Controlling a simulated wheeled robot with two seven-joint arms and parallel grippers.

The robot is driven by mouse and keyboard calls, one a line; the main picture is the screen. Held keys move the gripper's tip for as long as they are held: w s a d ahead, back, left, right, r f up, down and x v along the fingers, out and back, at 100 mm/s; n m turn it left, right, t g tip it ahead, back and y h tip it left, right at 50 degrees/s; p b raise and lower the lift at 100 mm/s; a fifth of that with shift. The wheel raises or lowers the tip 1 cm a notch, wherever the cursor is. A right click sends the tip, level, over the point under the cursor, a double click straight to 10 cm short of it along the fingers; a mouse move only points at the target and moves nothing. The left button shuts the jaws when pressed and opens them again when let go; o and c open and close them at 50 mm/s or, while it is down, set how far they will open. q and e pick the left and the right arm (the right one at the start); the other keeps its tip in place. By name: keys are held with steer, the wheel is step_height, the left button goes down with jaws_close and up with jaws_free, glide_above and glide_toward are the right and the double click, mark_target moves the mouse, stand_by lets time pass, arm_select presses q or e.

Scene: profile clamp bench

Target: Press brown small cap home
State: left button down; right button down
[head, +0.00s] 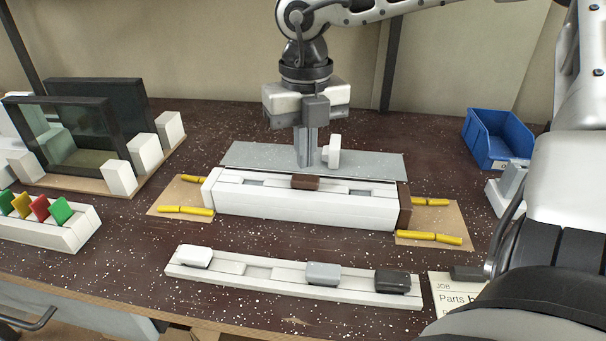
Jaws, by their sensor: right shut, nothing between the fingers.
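A small brown cap (305,182) sits on top of the long white profile (300,207), near its middle. Its underside is hidden, so I cannot tell how deep it sits. My right gripper (304,163) points down just above and behind this cap, with its fingers shut and empty. I cannot tell whether the fingertips touch the cap. A brown end piece (404,207) covers the profile's right end. My left gripper is not in view.
Yellow pieces (435,238) flank the profile. A white knob (334,150) stands beside the fingers. A blue bin (497,138) is back right.

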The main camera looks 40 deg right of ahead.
mark_target(305, 178)
steer(key=shift+r+p, duration=1.1)
steer(key=shift+r, duration=1.25)
